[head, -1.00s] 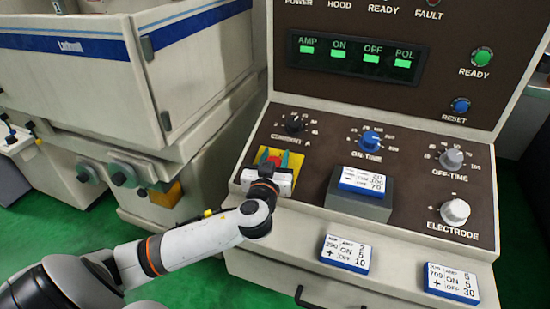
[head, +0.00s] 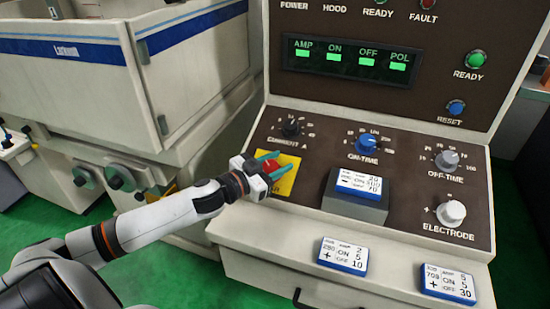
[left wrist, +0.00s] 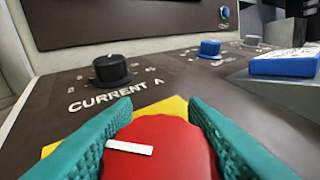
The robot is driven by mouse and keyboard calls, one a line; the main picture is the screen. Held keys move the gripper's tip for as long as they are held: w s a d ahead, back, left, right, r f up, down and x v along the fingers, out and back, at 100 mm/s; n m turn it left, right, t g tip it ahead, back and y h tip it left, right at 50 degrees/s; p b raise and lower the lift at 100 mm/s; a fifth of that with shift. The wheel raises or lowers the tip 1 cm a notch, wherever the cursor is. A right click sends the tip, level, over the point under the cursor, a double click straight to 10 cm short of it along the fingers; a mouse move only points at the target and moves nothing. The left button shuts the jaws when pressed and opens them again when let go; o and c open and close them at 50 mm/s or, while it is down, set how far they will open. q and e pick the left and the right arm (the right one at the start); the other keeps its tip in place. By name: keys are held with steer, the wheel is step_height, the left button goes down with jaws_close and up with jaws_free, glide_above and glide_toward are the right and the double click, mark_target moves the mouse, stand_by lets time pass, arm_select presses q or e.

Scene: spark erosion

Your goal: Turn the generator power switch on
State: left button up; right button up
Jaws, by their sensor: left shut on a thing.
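The power switch is a red rotary knob (head: 271,166) on a yellow plate (head: 288,184) at the left of the sloping panel. My left gripper (head: 273,165) is shut on it, with one teal finger on each side. In the left wrist view the red knob (left wrist: 170,158) fills the space between the fingers, and its white mark lies nearly level, pointing left. The plate's lettering is mostly hidden by the gripper. My right gripper is not in view.
The black CURRENT A knob (head: 291,128) stands just behind the switch. The blue ON-TIME knob (head: 368,144) and a grey block (head: 350,203) carrying a card are to the right. Two more cards (head: 343,256) (head: 448,283) lie on the front ledge. The green display is lit.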

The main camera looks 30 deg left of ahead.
arm_select(q)
steer(key=m+g+h+p, duration=0.1)
steer(key=m+h, duration=0.1)
steer(key=m+g+h+p, duration=0.1)
steer(key=m+g+h, duration=0.1)
steer(key=m+g+h+p, duration=0.1)
steer(key=m+p, duration=0.1)
steer(key=shift+s+d+r+m+g+h, duration=0.1)
steer(key=shift+d+r+m+g+h, duration=0.2)
steer(key=shift+h, duration=0.1)
steer(key=shift+s+d+f+m+g+h+p, duration=0.15)
steer(key=shift+m+g+h+p, duration=0.2)
steer(key=shift+m+g, duration=0.25)
steer(key=shift+a+f+m+g+h+p, duration=0.1)
steer(key=shift+m+g+h+p, duration=0.25)
steer(key=shift+m+g, duration=0.25)
steer(key=shift+s+d+f+m+g+h+p, duration=0.1)
steer(key=shift+m+g+h+p, duration=0.15)
steer(key=shift+m+g, duration=0.3)
steer(key=shift+s+d+f+m+g+h+p, duration=0.15)
steer(key=shift+m+g+h, duration=0.15)
steer(key=shift+g, duration=0.35)
steer(key=shift+m, duration=0.25)
steer(key=o, duration=1)
steer(key=shift+c, duration=0.2)
